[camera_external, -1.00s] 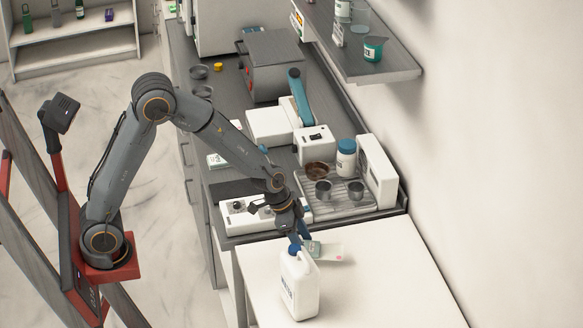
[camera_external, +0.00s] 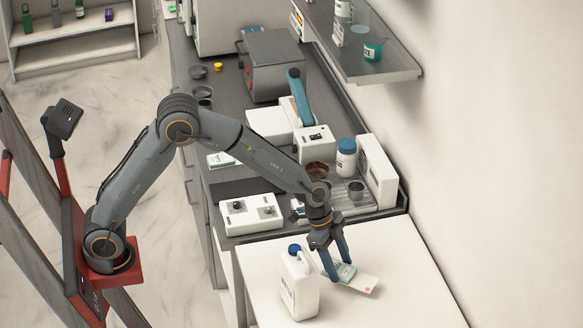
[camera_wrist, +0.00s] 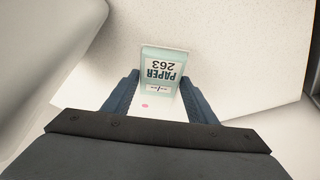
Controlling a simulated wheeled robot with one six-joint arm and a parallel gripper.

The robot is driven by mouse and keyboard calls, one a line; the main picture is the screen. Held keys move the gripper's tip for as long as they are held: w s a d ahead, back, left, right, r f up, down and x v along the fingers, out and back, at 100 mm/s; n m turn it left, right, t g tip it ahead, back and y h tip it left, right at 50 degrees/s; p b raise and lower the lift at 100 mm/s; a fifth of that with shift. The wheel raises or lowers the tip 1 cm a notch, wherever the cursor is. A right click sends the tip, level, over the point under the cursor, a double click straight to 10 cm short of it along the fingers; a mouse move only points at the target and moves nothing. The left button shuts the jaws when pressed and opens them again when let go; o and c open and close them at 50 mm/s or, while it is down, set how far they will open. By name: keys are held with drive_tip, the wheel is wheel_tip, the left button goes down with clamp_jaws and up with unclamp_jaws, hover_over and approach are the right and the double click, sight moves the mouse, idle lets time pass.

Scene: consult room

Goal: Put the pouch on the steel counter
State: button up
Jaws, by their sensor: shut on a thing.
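The pouch (camera_external: 365,284) is flat, white and teal with a small pink dot. My gripper (camera_external: 341,268) is shut on it, over the white table to the right of the white jug. The grey counter (camera_external: 225,88), which looks like the steel one, runs behind the white table and holds equipment.
The white jug (camera_external: 299,290) with a blue cap stands close to my gripper. The white table (camera_external: 400,290) is clear on the right. A white control box (camera_external: 251,214), a tray (camera_external: 380,203) with cups and a blue-lidded jar (camera_external: 346,160) crowd the counter's near end.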

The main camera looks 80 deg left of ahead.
drive_tip(key=shift+f+p, duration=0.35)
drive_tip(key=shift+f, duration=1.35)
drive_tip(key=shift+f, duration=0.2)
drive_tip(key=o, duration=1.1)
drive_tip(key=shift+r, duration=0.15)
drive_tip(key=shift+a+r, duration=0.1)
drive_tip(key=shift+r, duration=0.25)
drive_tip(key=shift+o, duration=0.2)
drive_tip(key=b+v, duration=0.3)
drive_tip(key=v, duration=0.8)
drive_tip(key=shift+s+r, duration=0.15)
